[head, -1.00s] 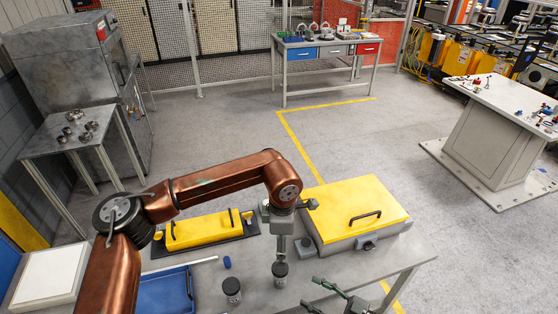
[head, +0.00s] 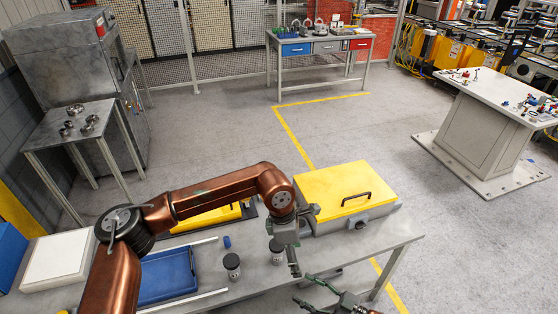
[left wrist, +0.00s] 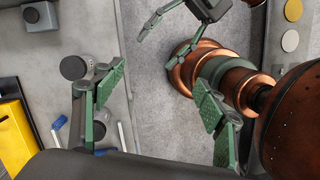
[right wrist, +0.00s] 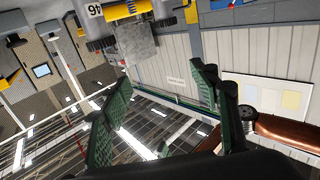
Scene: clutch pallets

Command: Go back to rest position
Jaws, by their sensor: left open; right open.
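My left gripper (head: 294,268) hangs at the right end of the copper arm, over the bench's front right part. In the left wrist view its green-padded fingers (left wrist: 160,95) are apart with nothing between them. My right gripper (head: 320,290) is low in the head view, just right of the left one and partly cut off by the frame edge. It also shows at the top of the left wrist view (left wrist: 185,18). In the right wrist view its fingers (right wrist: 158,105) are spread and empty, with walls and the roof behind them.
The grey bench (head: 208,262) carries a dark-lidded jar (head: 232,266), another jar (head: 276,248) beside the left gripper, a blue tray (head: 168,275), a white box (head: 60,260) and a yellow-lidded case (head: 345,190).

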